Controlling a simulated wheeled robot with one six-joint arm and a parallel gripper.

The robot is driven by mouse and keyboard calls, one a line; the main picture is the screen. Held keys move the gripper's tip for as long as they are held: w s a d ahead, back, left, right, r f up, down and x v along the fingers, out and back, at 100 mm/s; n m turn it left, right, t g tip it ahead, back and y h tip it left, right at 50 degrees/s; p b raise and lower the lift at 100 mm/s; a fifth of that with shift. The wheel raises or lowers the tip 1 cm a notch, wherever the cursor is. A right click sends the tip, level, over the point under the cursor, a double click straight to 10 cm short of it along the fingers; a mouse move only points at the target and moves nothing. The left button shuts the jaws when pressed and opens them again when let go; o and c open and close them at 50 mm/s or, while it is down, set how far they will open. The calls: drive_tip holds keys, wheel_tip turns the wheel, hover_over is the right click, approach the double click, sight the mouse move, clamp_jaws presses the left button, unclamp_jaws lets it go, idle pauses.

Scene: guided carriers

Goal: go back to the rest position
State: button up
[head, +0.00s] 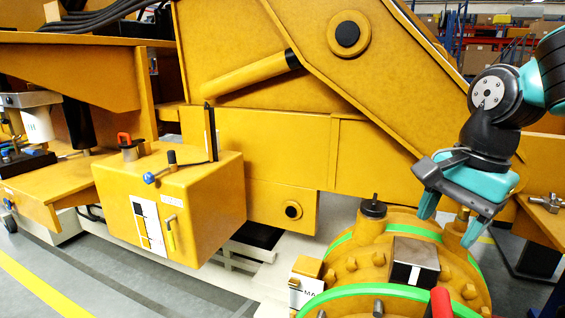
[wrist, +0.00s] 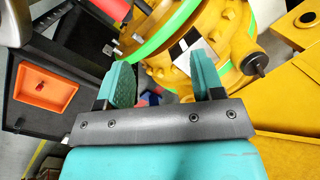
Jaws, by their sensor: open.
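My gripper (head: 450,212) is on the right side of the head view, with teal fingers pointing down. Its jaws are apart and nothing shows between them. It hangs above the right side of a yellow flanged housing with green bands (head: 344,253). In the wrist view my gripper (wrist: 165,82) shows both teal fingers apart, with the yellow housing (wrist: 232,22) beyond them. My arm comes in from the right edge of the head view.
A yellow box (head: 205,212) with a blue-knobbed lever stands at left. A large yellow machine frame (head: 262,150) fills the back. A black-and-white block (head: 414,262) sits on the housing. The wrist view shows an orange tray (wrist: 45,88).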

drive_tip(key=s+a+f+n+y+b, duration=0.1)
drive_tip(key=s+a+f+n, duration=0.2)
drive_tip(key=n, duration=0.6)
drive_tip(key=s+a+f+n+g+y+b, duration=0.1)
drive_tip(key=s+a+f+n, duration=0.2)
drive_tip(key=s+a+n, duration=0.5)
drive_tip(key=shift+s+a+f+n, duration=0.15)
drive_tip(key=shift+s+f+n, duration=0.15)
drive_tip(key=shift+s+n, duration=0.9)
